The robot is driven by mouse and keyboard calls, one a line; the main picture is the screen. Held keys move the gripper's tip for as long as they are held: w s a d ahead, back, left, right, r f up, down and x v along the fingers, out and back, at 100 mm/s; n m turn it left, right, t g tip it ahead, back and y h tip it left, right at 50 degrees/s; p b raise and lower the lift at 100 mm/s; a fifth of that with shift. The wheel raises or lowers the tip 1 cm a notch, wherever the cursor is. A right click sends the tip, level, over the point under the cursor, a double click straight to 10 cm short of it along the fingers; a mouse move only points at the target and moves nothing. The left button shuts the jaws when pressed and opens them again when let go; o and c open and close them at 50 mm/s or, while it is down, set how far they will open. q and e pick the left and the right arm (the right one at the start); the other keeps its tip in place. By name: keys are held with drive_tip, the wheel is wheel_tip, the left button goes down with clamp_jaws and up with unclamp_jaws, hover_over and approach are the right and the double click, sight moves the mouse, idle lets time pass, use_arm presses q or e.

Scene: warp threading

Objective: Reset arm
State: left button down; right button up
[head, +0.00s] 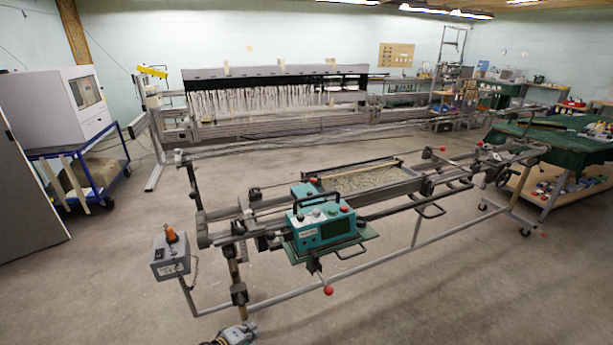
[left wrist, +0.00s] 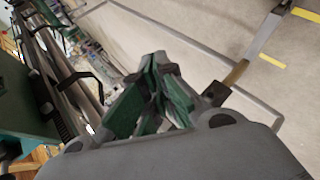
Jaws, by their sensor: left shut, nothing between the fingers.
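My left gripper (head: 236,334) shows at the bottom edge of the head view, low in front of the near left leg of the threading frame. In the left wrist view its green-padded fingers (left wrist: 158,62) come together at the tips, with nothing held between them. Below the gripper is bare floor and the frame's grey tube. My right gripper is in neither view.
The long metal frame carries a teal machine (head: 322,225) with red knobs. A grey control box (head: 170,257) stands at its left end. A blue cart (head: 75,170) is at the left, a green-topped workbench (head: 553,143) at the right. The foreground floor is clear.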

use_arm(q)
drive_tip(key=s+a+f+m+g+y+p, duration=0.1)
drive_tip(key=s+a+f+m+y, duration=0.35)
drive_tip(key=f, duration=0.45)
drive_tip(key=s+a+f+m+g+y+p, duration=0.1)
drive_tip(key=s+a+f+m, duration=0.3)
drive_tip(key=s+f, duration=0.45)
drive_tip(key=s+a+f+m+g+p, duration=0.1)
drive_tip(key=s+f+g+p, duration=0.15)
drive_tip(key=s, duration=0.55)
drive_tip(key=s+a+f+m+g+p, duration=0.15)
drive_tip(key=s+f, duration=0.25)
drive_tip(key=s, duration=0.5)
drive_tip(key=s+d+r+g+p, duration=0.1)
drive_tip(key=s+p, duration=0.3)
drive_tip(key=s, duration=0.5)
drive_tip(key=s+d+r+g+p, duration=0.1)
drive_tip(key=s+r+p, duration=0.3)
drive_tip(key=s, duration=0.6)
drive_tip(key=shift+d+p, duration=0.6)
drive_tip(key=shift+p, duration=0.05)
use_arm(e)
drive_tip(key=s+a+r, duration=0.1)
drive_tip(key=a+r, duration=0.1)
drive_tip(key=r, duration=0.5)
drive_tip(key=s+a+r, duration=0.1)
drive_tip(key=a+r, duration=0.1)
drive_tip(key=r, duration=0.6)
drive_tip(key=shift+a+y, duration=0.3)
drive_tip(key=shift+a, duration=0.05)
